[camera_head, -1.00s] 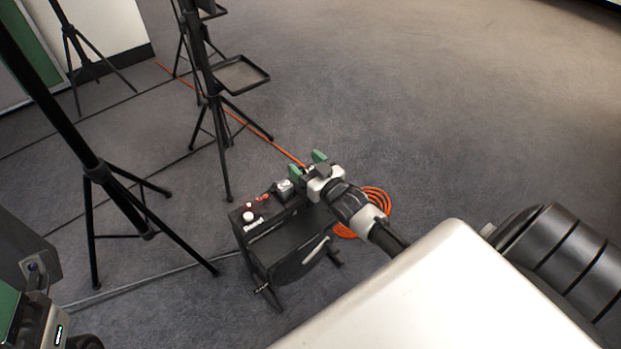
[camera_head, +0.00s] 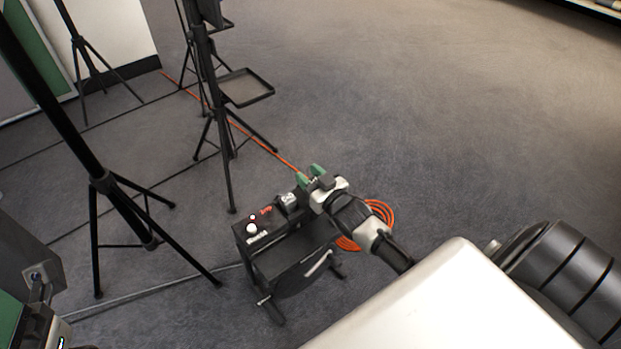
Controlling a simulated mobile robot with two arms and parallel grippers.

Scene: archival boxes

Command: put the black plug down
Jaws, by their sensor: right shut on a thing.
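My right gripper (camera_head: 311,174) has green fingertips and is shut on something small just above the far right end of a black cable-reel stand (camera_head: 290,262). The black plug itself cannot be made out between the fingers. An orange cord (camera_head: 262,140) runs along the floor from the back left up to the fingertips. A small silver-grey block (camera_head: 288,200) sits on the stand's top, left of the gripper. Part of a grey and green mechanism shows in the lower left corner, perhaps my left arm; its fingers cannot be made out.
A black tripod (camera_head: 105,185) stands at left. Another stand (camera_head: 205,90) with a small tray (camera_head: 246,88) is behind the reel. A coil of orange cable (camera_head: 380,212) lies right of the reel. The carpet at right is open.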

